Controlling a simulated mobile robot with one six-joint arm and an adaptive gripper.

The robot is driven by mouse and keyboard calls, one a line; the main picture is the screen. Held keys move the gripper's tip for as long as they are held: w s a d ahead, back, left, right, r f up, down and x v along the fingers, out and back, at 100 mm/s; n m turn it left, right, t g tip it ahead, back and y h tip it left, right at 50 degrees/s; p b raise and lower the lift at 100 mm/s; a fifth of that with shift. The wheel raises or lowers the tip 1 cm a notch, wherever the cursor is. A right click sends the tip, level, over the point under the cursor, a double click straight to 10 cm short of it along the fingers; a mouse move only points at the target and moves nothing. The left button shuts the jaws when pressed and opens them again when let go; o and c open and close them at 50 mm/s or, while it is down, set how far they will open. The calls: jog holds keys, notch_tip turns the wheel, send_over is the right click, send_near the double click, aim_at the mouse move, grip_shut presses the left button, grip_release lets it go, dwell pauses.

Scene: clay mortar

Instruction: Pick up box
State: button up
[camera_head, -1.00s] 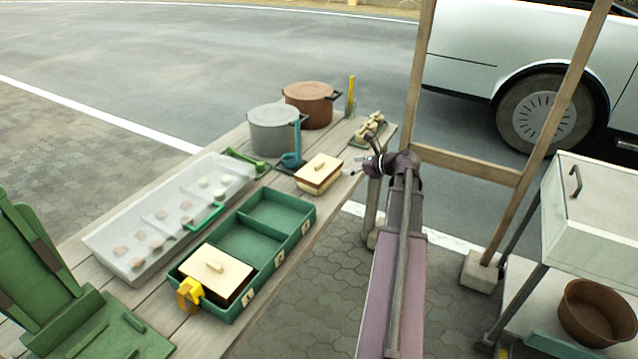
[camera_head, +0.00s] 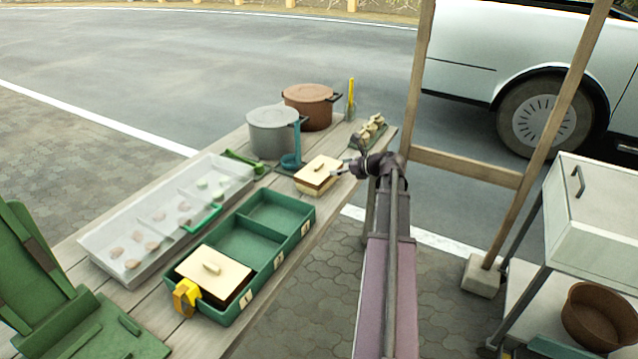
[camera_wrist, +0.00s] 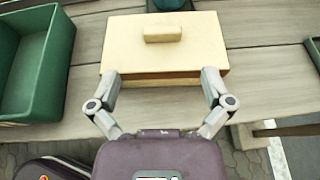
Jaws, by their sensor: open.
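A small box (camera_head: 318,178) with a cream lid, a raised handle and a brown band under the lid sits on the wooden table, right of the green tray. A like box (camera_head: 213,276) lies in the front compartment of the tray. My gripper (camera_head: 339,171) is at the right edge of the first box, fingers toward it. In the wrist view the box (camera_wrist: 165,55) is straight ahead, and my open gripper (camera_wrist: 160,82) has its two fingertips at the near side of the box, spread apart. Whether they touch it I cannot tell.
The green tray (camera_head: 290,268) has two empty compartments. Behind the box stand a blue-green stand (camera_head: 291,160), a grey pot (camera_head: 272,135) and a brown pot (camera_head: 309,108). A clear divided container (camera_head: 120,275) lies left. A wooden post frame (camera_head: 465,165) rises right of my arm.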

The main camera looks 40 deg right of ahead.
aim_at(319, 164)
jog(key=shift+b+x, duration=0.35)
jog(key=shift+x, duration=1.1)
jog(key=shift+r+b+x, duration=0.2)
jog(key=shift+b+x, duration=0.5)
jog(key=shift+x, duration=1.95)
jog(key=shift+w, duration=0.1)
jog(key=shift+d, duration=0.1)
jog(key=c, duration=1.3)
jog(key=shift+r, duration=0.2)
notch_tip(319, 164, up, 10)
jog(key=p, duration=1)
jog(key=shift+f, duration=0.15)
